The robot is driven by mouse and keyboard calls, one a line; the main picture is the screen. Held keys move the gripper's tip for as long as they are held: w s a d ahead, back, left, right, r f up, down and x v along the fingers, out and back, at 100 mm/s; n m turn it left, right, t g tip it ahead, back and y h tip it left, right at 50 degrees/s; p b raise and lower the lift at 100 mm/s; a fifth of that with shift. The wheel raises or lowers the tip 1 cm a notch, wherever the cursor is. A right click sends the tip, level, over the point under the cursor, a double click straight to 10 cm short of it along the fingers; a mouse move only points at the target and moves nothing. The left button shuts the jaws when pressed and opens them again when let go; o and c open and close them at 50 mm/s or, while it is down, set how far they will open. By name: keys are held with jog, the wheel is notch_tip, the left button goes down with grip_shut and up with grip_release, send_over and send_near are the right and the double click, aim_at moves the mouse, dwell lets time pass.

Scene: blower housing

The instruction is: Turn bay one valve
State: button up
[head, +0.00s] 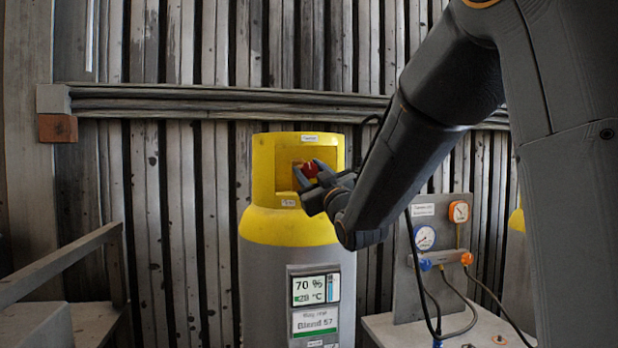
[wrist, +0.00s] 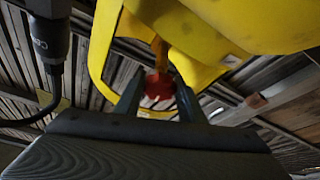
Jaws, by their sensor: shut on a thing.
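The red valve knob (head: 309,169) sits inside the opening of the yellow collar (head: 263,172) on top of a grey cylinder (head: 262,290). A label on the cylinder appears to read "Bay one" above "Blend 57". My gripper (head: 305,175) reaches in from the right, with its fingers at the knob. In the wrist view my gripper (wrist: 158,95) has one finger on each side of the red knob (wrist: 159,86), shut on it. The fingers partly hide the knob in the head view. A brass-coloured stem (wrist: 159,50) shows behind the knob.
The collar's rim surrounds my fingers closely. A panel with gauges (head: 425,238), a blue knob, an orange knob and hoses stands to the right below my arm. A wooden rail (head: 60,262) is at the left. A plank wall is behind.

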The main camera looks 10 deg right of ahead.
jog(key=n+g+y+b, duration=0.1)
jog(key=n, duration=0.2)
jog(key=n+g+y+b, duration=0.1)
jog(key=n+b, duration=0.1)
jog(key=n, duration=0.2)
jog(key=shift+d+y, duration=0.1)
jog(key=shift+y, duration=0.2)
jog(key=n+g, duration=0.1)
jog(key=n, duration=0.2)
jog(key=n+g+y, duration=0.1)
jog(key=n, duration=0.2)
jog(key=shift+r+n, duration=0.1)
jog(key=shift+n, duration=0.2)
jog(key=n+g+p, duration=0.1)
jog(key=n, duration=0.3)
jog(key=shift+g, duration=0.4)
jog(key=shift+n+g+h+p, duration=0.6)
jog(key=shift+n+h+p, duration=0.25)
jog(key=shift+n, duration=0.75)
jog(key=o, duration=1)
jog(key=shift+o, duration=0.2)
jog(key=shift+s, duration=0.1)
